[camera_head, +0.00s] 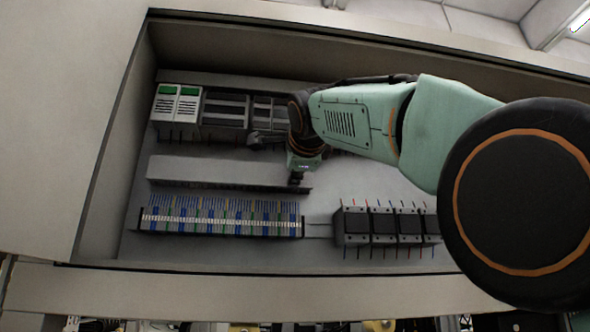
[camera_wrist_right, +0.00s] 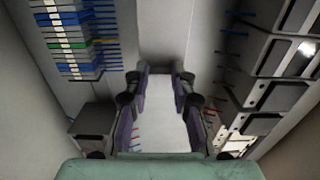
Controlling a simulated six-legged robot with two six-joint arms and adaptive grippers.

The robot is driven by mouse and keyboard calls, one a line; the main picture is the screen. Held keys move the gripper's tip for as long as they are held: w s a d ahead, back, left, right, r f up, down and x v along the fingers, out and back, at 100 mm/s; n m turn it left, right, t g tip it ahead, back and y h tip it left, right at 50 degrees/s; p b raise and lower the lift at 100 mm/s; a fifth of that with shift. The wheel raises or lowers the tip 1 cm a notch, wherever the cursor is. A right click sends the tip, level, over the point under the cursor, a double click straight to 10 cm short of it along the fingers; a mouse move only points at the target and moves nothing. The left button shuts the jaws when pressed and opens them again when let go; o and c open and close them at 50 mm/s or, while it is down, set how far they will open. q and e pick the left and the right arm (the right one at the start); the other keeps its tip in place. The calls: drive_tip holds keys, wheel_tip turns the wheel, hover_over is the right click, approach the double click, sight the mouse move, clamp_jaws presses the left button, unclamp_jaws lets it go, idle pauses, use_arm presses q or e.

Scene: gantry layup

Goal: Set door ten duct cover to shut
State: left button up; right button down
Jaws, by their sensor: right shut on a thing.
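The duct cover (camera_head: 222,173) is a long plain grey strip lying across the cabinet's back panel, between the upper device row and the terminal row. My right gripper (camera_head: 297,180) is at its right end, with the arm reaching in from the right. In the right wrist view, the gripper's two dark fingers (camera_wrist_right: 166,74) are on either side of a pale grey strip (camera_wrist_right: 160,108), the duct cover, and are shut on it. The fingers hide its edges, so I cannot tell how the cover sits on its duct. My left gripper is in neither view.
A row of blue, green and grey terminals (camera_head: 220,221) lies below the cover. Dark modules with wires (camera_head: 383,226) stand at lower right. Devices with green tops (camera_head: 177,103) are at upper left. The cabinet's lower frame edge (camera_head: 230,290) runs along the front.

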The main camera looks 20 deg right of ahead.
idle(0.5)
drive_tip(key=c, duration=1.1)
unclamp_jaws()
drive_tip(key=shift+w+a, duration=0.1)
